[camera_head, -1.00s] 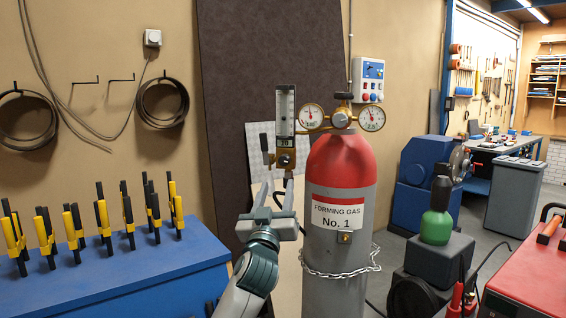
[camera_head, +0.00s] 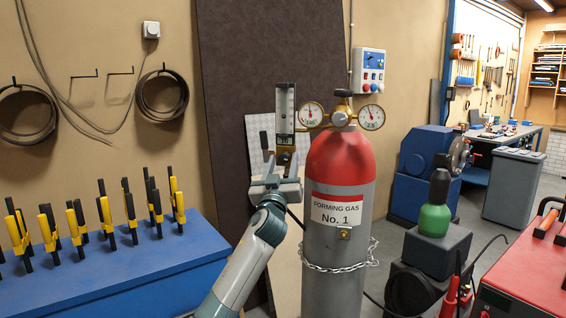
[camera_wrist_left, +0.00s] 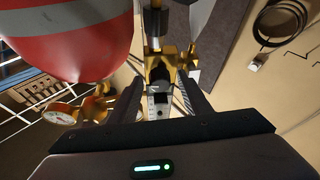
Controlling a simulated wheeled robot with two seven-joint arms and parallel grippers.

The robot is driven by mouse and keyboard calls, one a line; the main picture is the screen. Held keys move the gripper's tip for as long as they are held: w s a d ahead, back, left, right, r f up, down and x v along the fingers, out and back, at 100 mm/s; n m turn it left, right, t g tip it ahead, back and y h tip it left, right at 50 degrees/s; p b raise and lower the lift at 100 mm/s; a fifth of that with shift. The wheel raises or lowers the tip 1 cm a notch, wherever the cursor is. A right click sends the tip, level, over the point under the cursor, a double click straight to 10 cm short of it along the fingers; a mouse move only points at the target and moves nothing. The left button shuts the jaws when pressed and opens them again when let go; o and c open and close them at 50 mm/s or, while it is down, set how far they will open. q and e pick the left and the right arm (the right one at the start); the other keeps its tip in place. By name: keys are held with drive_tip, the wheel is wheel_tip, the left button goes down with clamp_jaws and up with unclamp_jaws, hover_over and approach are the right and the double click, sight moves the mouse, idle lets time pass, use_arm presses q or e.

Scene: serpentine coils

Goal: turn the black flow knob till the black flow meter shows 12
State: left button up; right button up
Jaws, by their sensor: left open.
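The flow meter (camera_head: 285,108), a clear upright tube with a scale, stands left of the gauges on the cylinder's regulator. Its reading is too small to tell. The black flow knob (camera_head: 284,158) seems to be the small dark round part on the brass block below the tube; it is partly hidden. My left gripper (camera_head: 279,150) is open just in front of and below this block, with its dark fingers pointing at it. In the left wrist view the brass block (camera_wrist_left: 157,66) lies ahead between the open fingers (camera_wrist_left: 161,84); I cannot tell whether they touch. My right gripper is not in view.
The red-topped forming gas cylinder (camera_head: 338,235) stands close right of my left arm, with two dial gauges (camera_head: 311,114) (camera_head: 371,117) and a chain (camera_head: 340,268). A blue bench (camera_head: 130,265) with several yellow-black clamps is at the left. A dark wall panel (camera_head: 235,90) is behind.

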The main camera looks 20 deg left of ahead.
use_arm(q)
drive_tip(key=c, duration=1)
drive_tip(key=shift+c, duration=0.2)
drive_tip(key=shift+m, duration=0.3)
drive_tip(key=shift+a+m+h, duration=0.15)
drive_tip(key=shift+m+h, duration=0.65)
drive_tip(key=shift+m, duration=0.1)
drive_tip(key=shift+r+m+h+p, duration=0.1)
drive_tip(key=shift+m+h+p, duration=0.5)
drive_tip(key=shift+m, duration=1.1)
